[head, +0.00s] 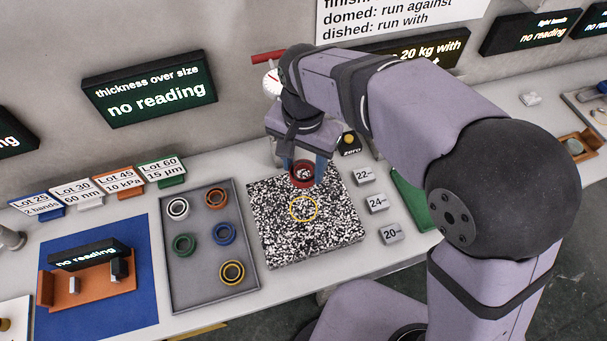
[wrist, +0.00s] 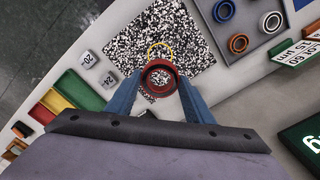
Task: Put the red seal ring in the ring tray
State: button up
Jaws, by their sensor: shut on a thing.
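The red seal ring (head: 302,174) is between the fingers of my gripper (head: 304,170), which is shut on it. The ring is over the back part of the speckled black-and-white plate (head: 335,228); I cannot tell the exact gap below it. In the wrist view the red ring (wrist: 159,77) shows between the two blue fingers (wrist: 160,95). A yellow circle on the plate (head: 303,208) lies just in front of the ring. The grey ring tray (head: 205,290) lies left of the plate and holds several rings: white, orange, green, blue and yellow.
Number blocks 22 (head: 364,176), 24 (head: 377,204) and 20 (head: 391,233) stand right of the plate. Lot cards stand behind the tray. An orange gauge stand (head: 95,287) sits on a blue mat (head: 140,312) at left. The tray has bare floor at its lower left and between rings.

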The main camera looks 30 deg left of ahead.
jog(key=s+a+f+n+b, duration=0.3)
jog(key=s+a+f+b, duration=0.3)
jog(key=s, duration=0.4)
jog(key=s+a+f+n+b, duration=0.3)
jog(key=s+a+f+b, duration=0.15)
jog(key=s+f, duration=0.4)
jog(key=s+a+r+n, duration=0.3)
jog(key=s+a, duration=0.1)
jog(key=a, duration=0.1)
jog(key=shift+s+a+b, duration=0.2)
jog(key=shift+s+b, duration=0.05)
jog(key=shift+b, duration=0.1)
jog(key=shift+f+p, duration=0.75)
jog(key=shift+f, duration=4.15)
jog(key=shift+f, duration=0.15)
jog(key=o, duration=1.1)
jog(key=shift+c, duration=0.2)
